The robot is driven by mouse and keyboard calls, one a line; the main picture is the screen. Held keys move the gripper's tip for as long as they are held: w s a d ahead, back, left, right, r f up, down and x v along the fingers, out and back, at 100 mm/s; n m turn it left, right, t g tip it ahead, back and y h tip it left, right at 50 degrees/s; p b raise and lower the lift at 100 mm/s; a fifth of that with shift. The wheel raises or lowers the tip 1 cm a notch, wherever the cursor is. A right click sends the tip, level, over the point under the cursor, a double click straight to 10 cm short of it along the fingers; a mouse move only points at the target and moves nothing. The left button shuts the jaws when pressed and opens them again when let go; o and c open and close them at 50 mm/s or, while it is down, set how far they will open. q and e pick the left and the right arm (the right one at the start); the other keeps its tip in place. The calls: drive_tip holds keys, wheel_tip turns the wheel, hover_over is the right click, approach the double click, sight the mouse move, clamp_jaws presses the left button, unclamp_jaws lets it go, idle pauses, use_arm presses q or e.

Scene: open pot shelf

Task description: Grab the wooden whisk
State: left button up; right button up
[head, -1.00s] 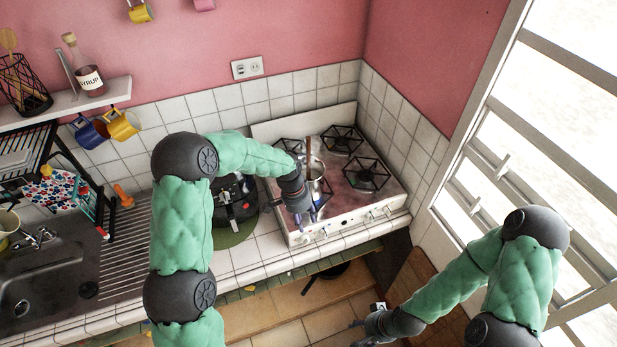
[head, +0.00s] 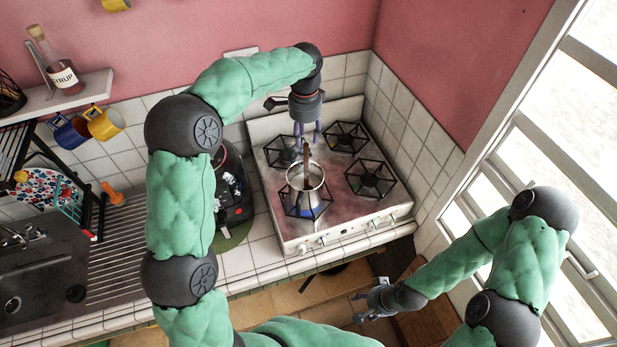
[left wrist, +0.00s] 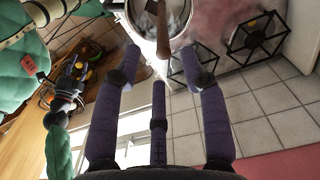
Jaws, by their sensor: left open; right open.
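The wooden whisk (head: 306,154) stands in a small metal pot (head: 297,198) on the stove, its brown handle sticking up. Its lower end is hidden inside the pot. My left gripper (head: 308,136) is open and empty, fingers pointing down, just behind and above the handle. My right gripper (head: 364,304) is open and empty, low at the right, away from the stove.
The pot stands on the front left burner of the white stove (head: 345,225); other burners (head: 370,178) look empty. A dark appliance (head: 233,195) stands left of the stove. The tiled wall is close behind my left gripper. A window is at the right.

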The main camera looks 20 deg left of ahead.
sight(306, 144)
use_arm(q)
wheel_tip(306, 144, down, 5)
drive_tip(key=shift+w+f+p, duration=0.1)
drive_tip(key=shift+p, duration=0.25)
drive_tip(key=shift+f, duration=0.25)
drive_tip(key=shift+w+f+p, duration=0.15)
drive_tip(key=shift+f+p, duration=0.75)
drive_tip(key=shift+f, duration=1.45)
clamp_jaws()
